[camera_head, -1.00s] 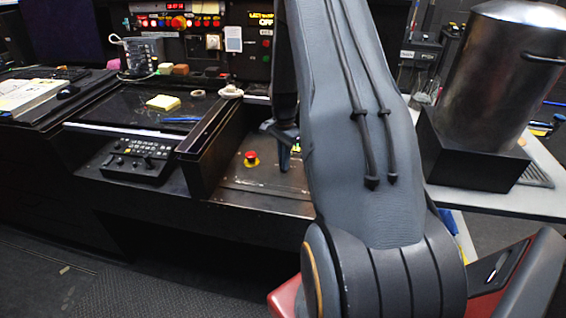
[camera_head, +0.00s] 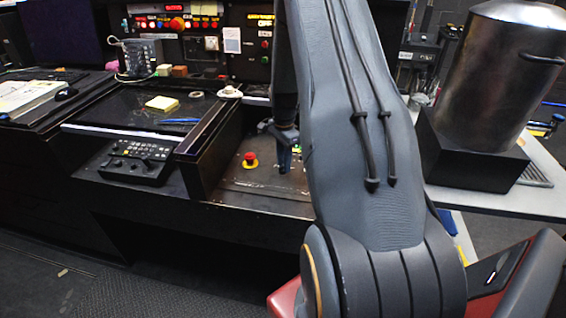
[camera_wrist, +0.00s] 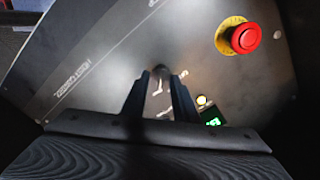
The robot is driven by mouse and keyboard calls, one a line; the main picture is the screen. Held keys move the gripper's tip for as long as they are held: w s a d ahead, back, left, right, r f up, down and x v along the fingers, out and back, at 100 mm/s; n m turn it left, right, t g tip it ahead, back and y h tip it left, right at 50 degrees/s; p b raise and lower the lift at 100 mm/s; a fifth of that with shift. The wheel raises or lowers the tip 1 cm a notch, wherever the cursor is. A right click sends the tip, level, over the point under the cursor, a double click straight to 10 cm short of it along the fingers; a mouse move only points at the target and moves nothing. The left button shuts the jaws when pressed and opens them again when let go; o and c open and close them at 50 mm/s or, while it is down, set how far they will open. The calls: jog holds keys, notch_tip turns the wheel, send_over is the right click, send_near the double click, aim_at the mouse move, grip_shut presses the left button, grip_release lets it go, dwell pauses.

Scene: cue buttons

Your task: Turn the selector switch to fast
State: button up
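The selector switch (camera_wrist: 160,72) is a small dark knob on the sloping grey panel (camera_wrist: 105,60). In the wrist view it shows at the far end of the gap between the fingers of my gripper (camera_wrist: 161,82). The two fingers stand apart, one on each side of the knob, with panel visible between them. I cannot tell whether they touch it. Small white position marks lie by the knob, too blurred to read. In the head view my gripper (camera_head: 284,166) points down over the panel and hides the switch.
A red mushroom button (camera_wrist: 245,38) on a yellow base sits on the same panel, also seen in the head view (camera_head: 250,159). A small lamp (camera_wrist: 202,100) and green display (camera_wrist: 211,117) are right of the fingers. A dark raised side wall (camera_head: 207,150) bounds the panel's left.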

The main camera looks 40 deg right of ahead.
jog(key=shift+a, duration=0.15)
jog(key=shift+w+r, duration=0.1)
jog(key=shift+r, duration=0.1)
notch_tip(320, 180, up, 7)
jog(key=shift+r+b, duration=0.2)
jog(key=shift+b, duration=0.45)
jog(key=s+a+r+n, duration=0.4)
jog(key=s+a+n, duration=0.5)
jog(key=a, duration=0.5)
jog(key=s+a+r+n, duration=0.3)
jog(key=s+a+n, duration=0.6)
jog(key=s+a, duration=0.2)
jog(key=a, duration=0.2)
jog(key=shift+s+a+r+n, duration=0.25)
jog(key=shift+a+r+n, duration=0.1)
jog(key=shift+r+n, duration=0.05)
